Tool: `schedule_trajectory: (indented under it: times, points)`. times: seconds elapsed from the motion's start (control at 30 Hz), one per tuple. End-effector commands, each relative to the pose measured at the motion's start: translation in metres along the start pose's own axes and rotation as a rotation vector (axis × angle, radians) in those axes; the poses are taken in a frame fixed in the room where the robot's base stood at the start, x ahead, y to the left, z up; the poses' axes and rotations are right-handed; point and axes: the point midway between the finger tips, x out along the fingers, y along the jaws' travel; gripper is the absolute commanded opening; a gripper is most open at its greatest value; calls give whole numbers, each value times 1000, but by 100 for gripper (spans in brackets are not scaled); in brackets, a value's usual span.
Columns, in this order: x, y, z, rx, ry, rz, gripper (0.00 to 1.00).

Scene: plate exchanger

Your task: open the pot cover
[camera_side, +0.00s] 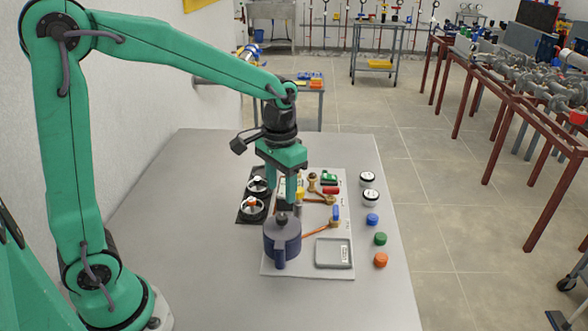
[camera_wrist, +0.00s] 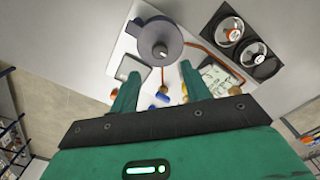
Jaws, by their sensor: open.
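The blue-grey pot (camera_side: 282,247) stands upright on the near left part of a light board. Its cover (camera_side: 281,225) is on it, with a dark knob (camera_side: 282,216) on top. In the wrist view the cover (camera_wrist: 152,30) and its knob (camera_wrist: 160,50) show at the top centre, ahead of the fingertips. My gripper (camera_side: 284,195) points down over the board, just beyond the pot in the side view. In the wrist view my gripper (camera_wrist: 161,73) is open, with nothing between its two green fingers. I cannot tell its exact height above the board.
Two round gauges or valves on a dark panel (camera_side: 241,216) lie left of the board. A grey tray (camera_side: 334,254) sits right of the pot. Blue (camera_side: 372,219), green (camera_side: 380,239) and orange (camera_side: 381,260) caps line the right side.

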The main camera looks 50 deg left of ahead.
Motion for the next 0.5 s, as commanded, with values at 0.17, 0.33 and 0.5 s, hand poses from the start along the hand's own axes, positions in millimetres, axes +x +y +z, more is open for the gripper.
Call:
schedule_trajectory:
  times: [0.17, 0.33, 0.5]
  points:
    - [1, 0, 0, 0, 0, 0, 47]
    - [9, 0, 0, 0, 0, 0, 47]
    - [26, 0, 1, 0, -3, 0, 47]
